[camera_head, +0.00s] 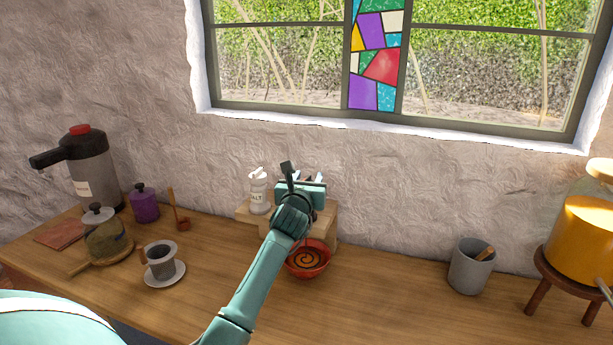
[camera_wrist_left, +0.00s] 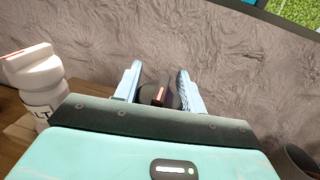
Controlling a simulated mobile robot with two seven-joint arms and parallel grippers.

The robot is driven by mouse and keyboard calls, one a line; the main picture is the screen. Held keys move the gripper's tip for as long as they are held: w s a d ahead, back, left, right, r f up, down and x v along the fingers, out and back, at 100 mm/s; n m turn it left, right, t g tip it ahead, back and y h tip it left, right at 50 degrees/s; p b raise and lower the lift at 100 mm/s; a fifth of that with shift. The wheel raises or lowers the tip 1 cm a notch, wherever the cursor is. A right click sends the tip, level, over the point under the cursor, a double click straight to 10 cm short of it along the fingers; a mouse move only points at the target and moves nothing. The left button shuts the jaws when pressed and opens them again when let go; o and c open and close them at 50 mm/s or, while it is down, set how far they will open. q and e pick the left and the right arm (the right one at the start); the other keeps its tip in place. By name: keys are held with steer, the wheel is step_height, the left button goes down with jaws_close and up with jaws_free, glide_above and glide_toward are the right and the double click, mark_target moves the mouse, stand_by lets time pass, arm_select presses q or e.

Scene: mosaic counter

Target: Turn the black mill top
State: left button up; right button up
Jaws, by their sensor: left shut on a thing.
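My left gripper (camera_head: 308,177) reaches over the wooden stand (camera_head: 325,228) against the wall. In the left wrist view its two pale blue fingers (camera_wrist_left: 160,88) are shut on a dark, rounded thing with a reddish-brown strip, which I take to be the black mill top (camera_wrist_left: 149,94). Only a small part of it shows between the fingers. The mill's body is hidden behind my gripper in the head view. A white salt mill (camera_head: 258,192) stands upright on the stand, left of my gripper; it also shows in the left wrist view (camera_wrist_left: 38,80). My right gripper is out of view.
A grey pot (camera_head: 469,268) stands right; counter between is clear.

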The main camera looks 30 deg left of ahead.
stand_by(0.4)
arm_select(q)
steer(key=o, duration=1)
steer(key=shift+d, duration=0.1)
steer(key=b+v, duration=0.1)
steer(key=v, duration=1.2)
steer(key=shift+s+b, duration=0.1)
steer(key=shift+b, duration=0.25)
